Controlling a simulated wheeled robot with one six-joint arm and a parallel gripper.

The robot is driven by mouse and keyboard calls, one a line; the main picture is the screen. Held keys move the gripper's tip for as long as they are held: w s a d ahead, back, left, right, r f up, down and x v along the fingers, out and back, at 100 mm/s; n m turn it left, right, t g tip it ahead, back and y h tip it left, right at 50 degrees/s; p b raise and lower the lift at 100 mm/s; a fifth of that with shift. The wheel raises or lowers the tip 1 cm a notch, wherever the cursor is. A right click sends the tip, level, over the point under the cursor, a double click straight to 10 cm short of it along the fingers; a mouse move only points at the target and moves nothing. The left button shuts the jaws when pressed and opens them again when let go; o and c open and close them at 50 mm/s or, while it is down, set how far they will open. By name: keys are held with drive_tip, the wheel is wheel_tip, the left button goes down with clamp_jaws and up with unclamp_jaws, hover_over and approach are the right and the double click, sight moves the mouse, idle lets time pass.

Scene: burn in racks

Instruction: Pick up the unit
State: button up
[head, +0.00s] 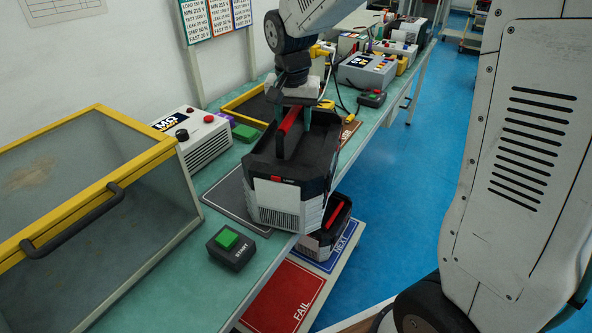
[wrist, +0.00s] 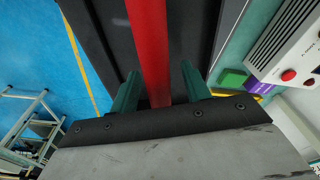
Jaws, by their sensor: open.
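The unit (head: 290,178) is a black and white box with a red carry handle (head: 290,120) along its top. It is upright at the bench's front edge, over a dark mat (head: 232,198). My gripper (head: 293,130) is above it, with its green fingers pointing down at the handle. In the wrist view, the red handle (wrist: 148,35) runs between the two fingers (wrist: 158,80), one on each side with gaps. The gripper is open. The head view does not show clearly whether the fingers touch the unit's top.
A similar unit (head: 325,232) with a red handle stands lower down by the blue NEXT area (head: 345,245). A red FAIL area (head: 283,297) lies beside it. A START button box (head: 231,247) and a yellow-framed clear chamber (head: 95,215) are on the left. Test boxes (head: 367,70) stand farther back.

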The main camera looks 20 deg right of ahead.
drive_tip(key=shift+f, duration=0.25)
idle(0.5)
clamp_jaws()
idle(1.4)
drive_tip(key=shift+w+r, duration=0.1)
drive_tip(key=shift+r, duration=0.05)
